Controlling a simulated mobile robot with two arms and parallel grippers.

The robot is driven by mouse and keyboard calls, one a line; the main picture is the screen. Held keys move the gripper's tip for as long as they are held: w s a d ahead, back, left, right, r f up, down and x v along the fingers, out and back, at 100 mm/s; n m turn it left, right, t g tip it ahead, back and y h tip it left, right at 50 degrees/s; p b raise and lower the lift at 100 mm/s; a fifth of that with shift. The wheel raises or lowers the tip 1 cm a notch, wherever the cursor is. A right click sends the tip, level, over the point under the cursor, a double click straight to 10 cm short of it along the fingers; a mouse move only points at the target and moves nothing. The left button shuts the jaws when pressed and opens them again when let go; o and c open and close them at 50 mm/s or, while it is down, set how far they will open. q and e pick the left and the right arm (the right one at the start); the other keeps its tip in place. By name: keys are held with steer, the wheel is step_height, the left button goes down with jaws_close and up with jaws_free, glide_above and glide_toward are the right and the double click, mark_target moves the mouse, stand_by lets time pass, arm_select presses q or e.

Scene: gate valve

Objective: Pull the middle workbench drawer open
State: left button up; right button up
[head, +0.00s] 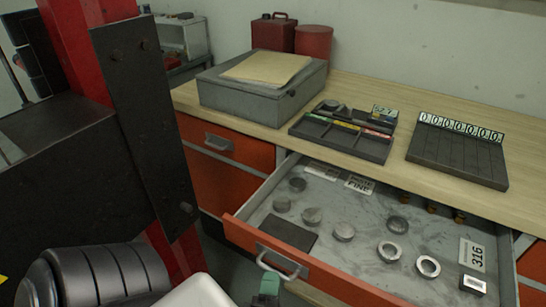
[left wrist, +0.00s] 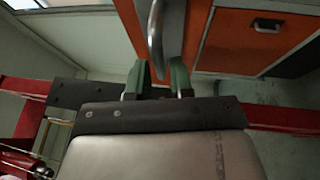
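The middle workbench drawer (head: 330,279) stands pulled far out, its orange front towards me and its grey inside showing. Its metal bar handle (head: 281,264) is on the front; the handle also shows in the left wrist view (left wrist: 155,30). My left gripper (head: 268,287) is just below the handle in the head view, mostly cut off by the lower edge. In the left wrist view its green fingers (left wrist: 160,80) are apart, with the handle's near end at the gap between them. I cannot tell whether they touch it. My right gripper is not in view.
The drawer holds several round metal parts, a dark plate (head: 283,233) and labels. The bench top (head: 345,90) carries a grey box (head: 262,95), a divided tray (head: 342,135) and a numbered rack (head: 458,155). A closed orange drawer (head: 225,146) is at left.

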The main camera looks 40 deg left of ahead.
arm_select(q)
steer(key=b+v, duration=0.1)
steer(key=v, duration=0.7)
steer(key=shift+w, duration=0.1)
steer(key=d+f+m+g+h, duration=0.1)
steer(key=d+f+m+h, duration=0.25)
steer(key=f+m, duration=0.35)
steer(key=d+f+m+g+h+p, duration=0.1)
steer(key=d+f+m+h, duration=0.1)
steer(key=f+m+h, duration=0.45)
steer(key=d+f+m+g+h, duration=0.1)
steer(key=d+f+m+h, duration=0.2)
steer(key=f, duration=0.6)
steer(key=s+a+f+m+g, duration=0.5)
steer(key=s+f+m+g, duration=0.1)
steer(key=s+f, duration=0.2)
steer(key=s+a+f+m+g+y+p, duration=0.1)
steer(key=s+a+f+m+g, duration=0.4)
steer(key=s+f, duration=0.3)
step_height(320, 180, down, 4)
steer(key=shift+s+a+r+m+g, duration=0.2)
steer(key=shift+a+m+g, duration=0.2)
steer(key=shift+m+g, duration=0.2)
